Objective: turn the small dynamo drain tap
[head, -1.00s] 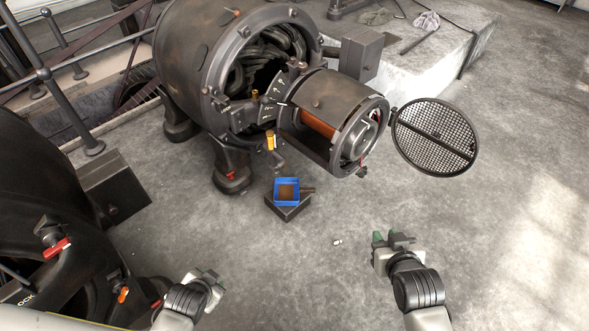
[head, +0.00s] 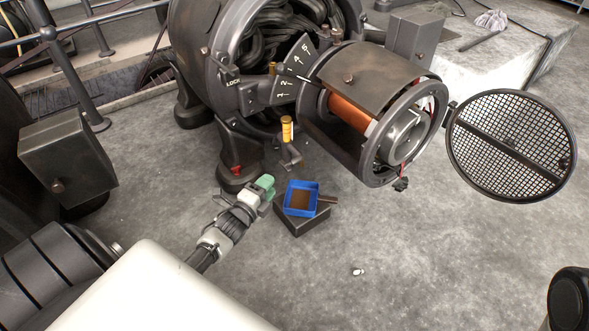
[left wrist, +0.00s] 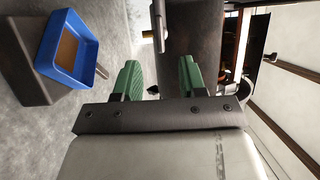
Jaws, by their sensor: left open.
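The dynamo's likely drain tap (head: 287,130) has a yellow-orange handle above a short bent brass-coloured pipe. It hangs below the dynamo, above and behind a blue tray (head: 316,196). My left gripper (head: 260,189), with green finger pads, is low, left of the tray and in front of the dynamo's foot. It is below the tap and apart from it. In the left wrist view the left gripper (left wrist: 160,80) is open, with nothing held between its pads. A grey metal bar (left wrist: 158,25) lies beyond them; I cannot tell whether it is the tap. My right gripper is out of view.
The blue tray, holding brown contents, sits on a dark block (head: 302,221). A red-handled fitting (head: 237,170) is on the dynamo's foot. A round mesh cover (head: 512,146) stands swung out at right. A dark box (head: 68,160) is at left. The front floor is mostly clear.

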